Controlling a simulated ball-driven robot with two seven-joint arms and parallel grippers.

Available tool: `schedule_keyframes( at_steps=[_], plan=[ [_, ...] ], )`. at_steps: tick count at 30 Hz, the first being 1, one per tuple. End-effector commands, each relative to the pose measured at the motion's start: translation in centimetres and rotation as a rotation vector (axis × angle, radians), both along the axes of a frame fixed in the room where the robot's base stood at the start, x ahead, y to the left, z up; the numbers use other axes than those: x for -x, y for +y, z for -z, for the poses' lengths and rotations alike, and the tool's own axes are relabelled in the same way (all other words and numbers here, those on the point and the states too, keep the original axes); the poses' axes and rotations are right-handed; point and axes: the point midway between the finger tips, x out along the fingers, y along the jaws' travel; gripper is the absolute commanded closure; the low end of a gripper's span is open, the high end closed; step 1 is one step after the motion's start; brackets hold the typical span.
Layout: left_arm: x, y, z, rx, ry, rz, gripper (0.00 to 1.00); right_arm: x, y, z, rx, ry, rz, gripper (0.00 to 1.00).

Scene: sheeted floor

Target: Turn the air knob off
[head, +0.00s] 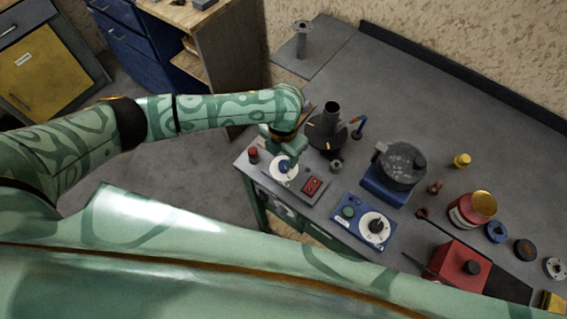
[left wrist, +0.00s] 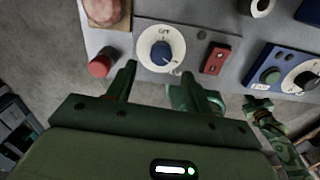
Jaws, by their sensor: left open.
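A blue knob (left wrist: 161,53) sits at the centre of a white round dial (left wrist: 147,40) with small lettering, on a grey panel. In the head view the blue knob (head: 285,166) is partly hidden by my left gripper (head: 284,153). In the left wrist view my left gripper (left wrist: 153,84) is open, its two fingers apart, just short of the dial on either side. I see nothing between the fingers, and the knob looks clear of them. At the right of that view, a green patterned part seems to be my right arm; its jaws are too small to read.
A red button (head: 253,155) and a red switch block (head: 312,186) flank the dial. A blue box (head: 350,209) with a green button and a black knob (head: 376,226) stands to the right. A dark funnel-shaped stand (head: 328,128) is close behind my left gripper.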

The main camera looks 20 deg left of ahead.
Motion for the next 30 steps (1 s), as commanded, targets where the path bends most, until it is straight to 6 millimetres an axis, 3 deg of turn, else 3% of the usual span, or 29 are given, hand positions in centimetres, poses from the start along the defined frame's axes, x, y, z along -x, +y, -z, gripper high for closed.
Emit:
schedule_keyframes(
  at_steps=[3,7,19,20,24,30],
  plan=[
    [0.1,0.0,2.8,0.001,0.003,-0.002,0.48,0.1,0.1,1.0,-0.002,0.003,0.0,1.0],
    [0.0,-0.1,4.5,0.002,0.001,-0.001,0.48,0.1,0.1,1.4,-0.002,0.004,-0.001,1.0],
    [0.0,0.0,5.3,0.002,-0.001,0.0,0.48,0.1,-0.4,1.6,0.005,0.003,-0.004,1.0],
    [0.0,-0.1,5.3,0.002,-0.001,0.0,0.51,0.1,-0.4,1.6,0.005,0.003,-0.004,1.0],
    [0.0,0.0,5.3,0.002,-0.001,-0.001,0.9,0.1,-0.5,1.6,0.006,0.002,-0.003,1.0],
    [0.0,0.0,5.3,0.002,-0.001,-0.004,0.93,0.0,-0.5,1.5,0.006,0.002,-0.003,1.0]
  ],
)
